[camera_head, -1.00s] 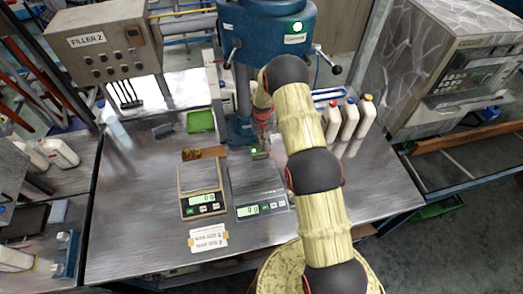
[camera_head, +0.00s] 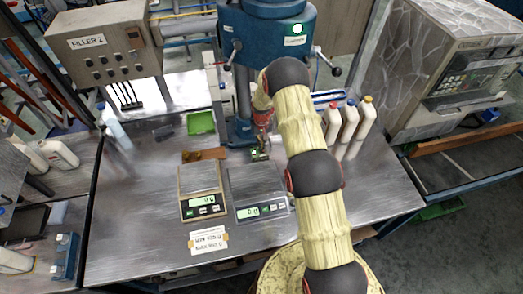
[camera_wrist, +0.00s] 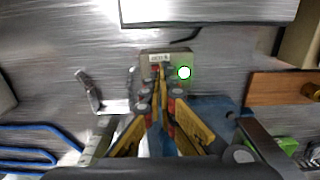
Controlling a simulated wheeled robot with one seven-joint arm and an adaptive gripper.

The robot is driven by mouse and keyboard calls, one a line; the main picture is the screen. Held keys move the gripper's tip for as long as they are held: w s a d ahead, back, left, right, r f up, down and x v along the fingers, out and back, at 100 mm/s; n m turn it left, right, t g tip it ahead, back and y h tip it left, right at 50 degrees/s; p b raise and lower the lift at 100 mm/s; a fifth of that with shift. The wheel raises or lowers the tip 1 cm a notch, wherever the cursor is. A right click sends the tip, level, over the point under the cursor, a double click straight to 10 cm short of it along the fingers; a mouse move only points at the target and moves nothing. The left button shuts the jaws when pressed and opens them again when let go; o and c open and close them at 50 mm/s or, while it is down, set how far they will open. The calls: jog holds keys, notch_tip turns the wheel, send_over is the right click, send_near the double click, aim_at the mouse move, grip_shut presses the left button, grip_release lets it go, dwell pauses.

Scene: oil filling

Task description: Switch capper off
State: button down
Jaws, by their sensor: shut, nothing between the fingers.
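The capper (camera_head: 266,32) is a blue drill-press-like machine at the back of the bench, with a white, green-ringed round light (camera_head: 297,29) on its head. A small box (camera_wrist: 150,57) with a label stands on the bench by its base; it carries a white, green-ringed round button or light (camera_wrist: 184,72). The box's green light (camera_head: 254,153) also shows in the head view. My gripper (camera_wrist: 162,72) is shut and empty, its narrow fingertips over or at the box, left of the light in the wrist view. I cannot tell whether they touch it.
Two scales (camera_head: 202,190) (camera_head: 258,192) stand in front of the box. A brown board (camera_head: 206,154) and green tray (camera_head: 201,122) lie to the left. White bottles (camera_head: 350,130) with coloured caps stand right of my arm. The bench front is mostly clear.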

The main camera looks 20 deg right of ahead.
jog(key=shift+f+b, duration=1.1)
jog(key=shift+f, duration=0.25)
dwell(1.1)
jog(key=shift+r, duration=0.1)
jog(key=shift+r+p, duration=1.05)
jog(key=shift+r, duration=2.35)
